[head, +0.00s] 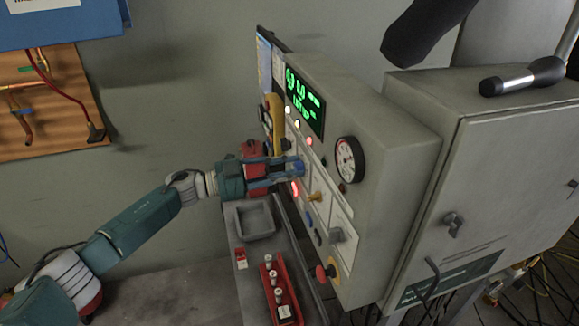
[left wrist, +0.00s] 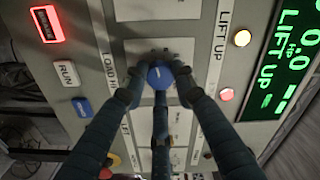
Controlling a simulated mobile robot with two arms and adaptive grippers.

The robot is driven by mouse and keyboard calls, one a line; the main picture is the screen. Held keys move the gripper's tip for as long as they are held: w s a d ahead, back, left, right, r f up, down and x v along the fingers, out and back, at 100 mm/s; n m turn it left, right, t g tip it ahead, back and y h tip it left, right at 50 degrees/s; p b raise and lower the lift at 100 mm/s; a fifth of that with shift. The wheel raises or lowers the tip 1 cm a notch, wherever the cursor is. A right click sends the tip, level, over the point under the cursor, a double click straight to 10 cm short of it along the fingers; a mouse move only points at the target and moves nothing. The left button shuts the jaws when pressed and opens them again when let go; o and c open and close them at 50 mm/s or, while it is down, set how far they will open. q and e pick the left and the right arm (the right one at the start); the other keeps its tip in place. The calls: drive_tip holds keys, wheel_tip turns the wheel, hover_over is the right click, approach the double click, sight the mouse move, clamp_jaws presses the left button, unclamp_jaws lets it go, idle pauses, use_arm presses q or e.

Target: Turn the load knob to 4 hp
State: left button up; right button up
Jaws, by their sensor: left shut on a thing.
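The load knob is a blue round knob (left wrist: 158,76) on a pale plate next to a label that seems to read LOAD HP. My left gripper (head: 292,168) reaches the control panel (head: 375,120) from the left. In the left wrist view its dark fingers (left wrist: 155,88) are closed around the blue knob, one on each side and one below it. The fingers hide part of the knob and its scale markings, so its setting is hard to read. My right gripper is not in view.
A round gauge (head: 349,160), a yellow knob (head: 315,196) and a red emergency button (head: 327,271) sit on the same panel. Lit RUN-side buttons, including a red one (left wrist: 47,23), are close by. Below stand a grey tray (head: 255,220) and a red rack (head: 280,291).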

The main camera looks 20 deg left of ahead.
use_arm(q)
drive_tip(key=shift+s+d+f, duration=0.15)
drive_tip(key=shift+f, duration=0.1)
drive_tip(key=o, duration=1.1)
drive_tip(key=shift+o, duration=0.3)
drive_tip(key=shift+r, duration=0.2)
drive_tip(key=shift+s+a, duration=0.15)
drive_tip(key=shift+a, duration=0.35)
drive_tip(key=v, duration=1.1)
drive_tip(key=shift+s+d, duration=0.1)
drive_tip(key=shift+s, duration=0.05)
